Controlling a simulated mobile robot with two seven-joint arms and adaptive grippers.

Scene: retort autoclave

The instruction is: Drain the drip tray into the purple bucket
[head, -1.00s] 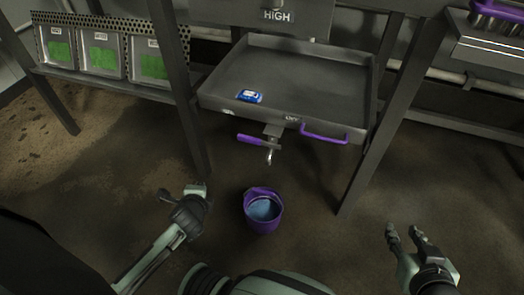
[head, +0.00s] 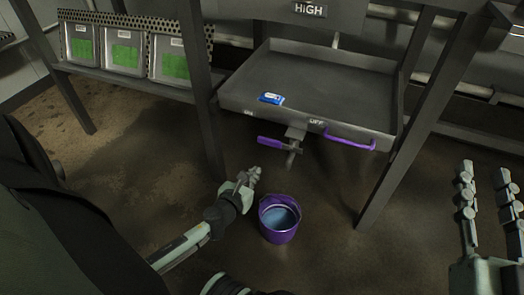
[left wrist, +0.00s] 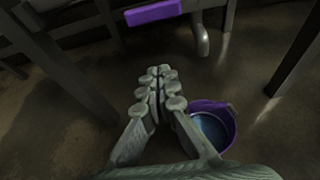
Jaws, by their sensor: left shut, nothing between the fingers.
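The grey drip tray (head: 345,80) hangs in its frame, with a purple handle (head: 350,138) on its front. Below its front edge a drain valve has a purple lever (head: 270,142) pointing left and a downward spout (head: 291,160). Lever (left wrist: 153,12) and spout (left wrist: 202,38) also show in the left wrist view. The purple bucket (head: 279,232) stands upright on the floor below the spout, with bluish contents; it also shows in the left wrist view (left wrist: 232,128). My left gripper (head: 254,173) is shut and empty, below the lever and left of the bucket. My right gripper (head: 484,175) is open and empty at the right.
A small blue-and-white object (head: 271,98) lies in the tray. An "OFF" label (head: 316,122) is on the tray's front edge. Dark frame legs (head: 202,90) stand either side of the tray. Bins with green labels (head: 124,52) sit on the left shelf. Floor around the bucket is clear.

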